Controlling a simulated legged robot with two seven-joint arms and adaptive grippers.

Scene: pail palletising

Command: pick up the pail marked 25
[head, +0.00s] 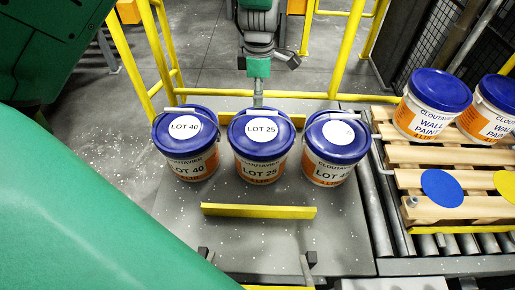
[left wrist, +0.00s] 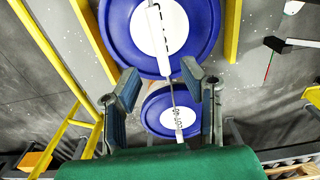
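The pail marked LOT 25 (head: 262,160) stands upright in the middle of a row of three, with a blue lid and a white lid label. My left gripper (head: 258,98) points down just above and behind its lid in the head view, largely edge-on. In the left wrist view its fingers (left wrist: 160,92) are apart, with a thin handle wire running between them and nothing clamped. A large blue lid (left wrist: 204,25) with a raised white handle grip (left wrist: 155,28) lies beyond the fingers; its number is unreadable. A second lid (left wrist: 152,108) shows between them. My right gripper is not in view.
The LOT 40 pail (head: 186,160) stands close on the left, another LOT pail (head: 328,165) close on the right. A yellow bar (head: 258,211) lies in front. A wooden pallet (head: 425,155) with WALL PAINT pails (head: 432,105) is at right. Yellow rails (head: 349,45) stand behind.

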